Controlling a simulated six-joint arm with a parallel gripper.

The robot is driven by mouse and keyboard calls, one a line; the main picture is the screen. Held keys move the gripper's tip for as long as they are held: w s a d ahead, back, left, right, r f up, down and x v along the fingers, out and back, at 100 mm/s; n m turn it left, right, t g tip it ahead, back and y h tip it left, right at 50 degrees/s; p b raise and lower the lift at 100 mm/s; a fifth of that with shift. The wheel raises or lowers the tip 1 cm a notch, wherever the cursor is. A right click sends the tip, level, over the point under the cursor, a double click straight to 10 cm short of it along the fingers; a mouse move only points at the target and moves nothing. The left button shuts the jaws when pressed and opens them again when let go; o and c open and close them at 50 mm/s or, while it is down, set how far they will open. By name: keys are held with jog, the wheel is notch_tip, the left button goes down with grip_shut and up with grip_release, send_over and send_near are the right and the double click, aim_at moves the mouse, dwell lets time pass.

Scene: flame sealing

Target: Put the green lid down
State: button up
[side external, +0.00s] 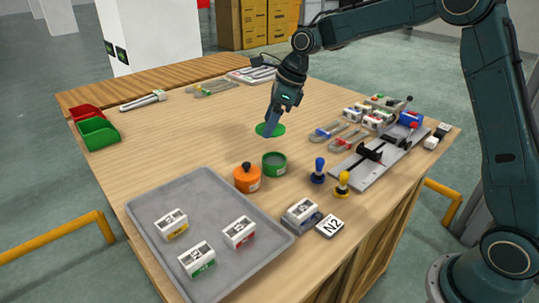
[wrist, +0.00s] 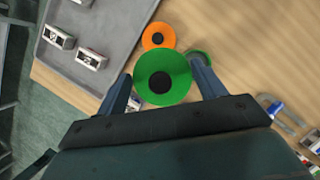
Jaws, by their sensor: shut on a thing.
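The green lid (side external: 264,130) is a flat round disc, level, in the side view; I cannot tell if it touches the wooden table. In the wrist view the green lid (wrist: 178,67), with a black knob, sits between the two fingers. My gripper (side external: 270,124) is shut on it; its fingers also show in the wrist view (wrist: 161,88). The open green pot (side external: 275,164) stands nearer the camera than the lid in the side view. In the wrist view the green pot (wrist: 203,56) is partly hidden behind the lid and a finger.
An orange lidded pot (side external: 247,179) stands beside the green pot. A grey tray (side external: 205,210) holds several small white boxes. Blue (side external: 318,170) and yellow (side external: 342,184) handled stamps and a sealing fixture (side external: 378,160) stand to the right. The table left of the lid is clear.

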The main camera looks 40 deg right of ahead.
notch_tip(320, 180, up, 2)
send_over(265, 199)
jog(key=s+d, duration=0.1)
jog(key=shift+s+r, duration=0.15)
jog(key=shift+r, duration=0.05)
jog(key=shift+f, duration=0.15)
notch_tip(265, 199, down, 20)
jog(key=shift+r, duration=0.1)
dwell(0.8)
jog(key=o, duration=0.9)
jog(key=shift+o, duration=0.2)
